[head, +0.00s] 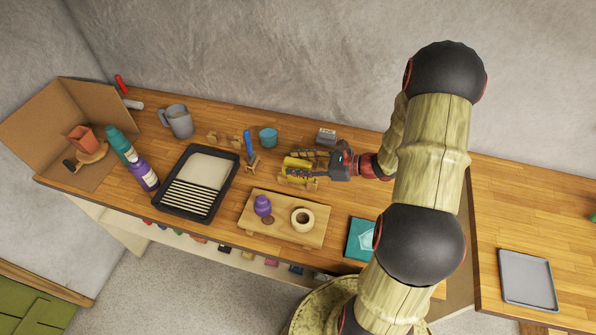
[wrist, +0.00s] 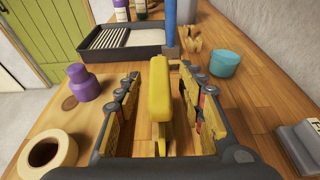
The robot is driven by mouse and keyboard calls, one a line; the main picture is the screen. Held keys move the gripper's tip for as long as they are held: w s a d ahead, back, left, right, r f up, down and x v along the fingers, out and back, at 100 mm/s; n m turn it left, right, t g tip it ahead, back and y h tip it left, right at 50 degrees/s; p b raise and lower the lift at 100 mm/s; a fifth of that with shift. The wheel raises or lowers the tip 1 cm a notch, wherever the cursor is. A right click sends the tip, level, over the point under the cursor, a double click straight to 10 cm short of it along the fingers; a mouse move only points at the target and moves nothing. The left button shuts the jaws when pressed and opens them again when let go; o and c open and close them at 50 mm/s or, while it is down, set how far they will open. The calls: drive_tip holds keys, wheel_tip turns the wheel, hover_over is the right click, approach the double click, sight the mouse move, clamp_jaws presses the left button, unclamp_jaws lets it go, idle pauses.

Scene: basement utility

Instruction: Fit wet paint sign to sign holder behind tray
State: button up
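The yellow wet paint sign (head: 296,166) stands upright in a wooden stand (head: 312,184) on the workbench. In the wrist view the sign (wrist: 159,92) shows nearly edge-on, and its face cannot be read. My gripper (head: 293,165) is open around it; in the wrist view the fingers (wrist: 160,98) stand on both sides with gaps. The black paint tray (head: 163,205) with a striped ramp lies further left. Behind it is an empty-looking wooden sign holder (head: 222,140), which also shows in the wrist view (wrist: 190,45).
A blue-handled brush (head: 249,145) and teal cup (head: 268,137) stand between sign and holder. A wooden board (head: 285,232) with a purple bottle (head: 262,205) and tape roll (head: 302,219) lies in front. A grey mug (head: 178,121) stands behind the tray's left end.

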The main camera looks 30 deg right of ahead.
clamp_jaws()
idle(0.5)
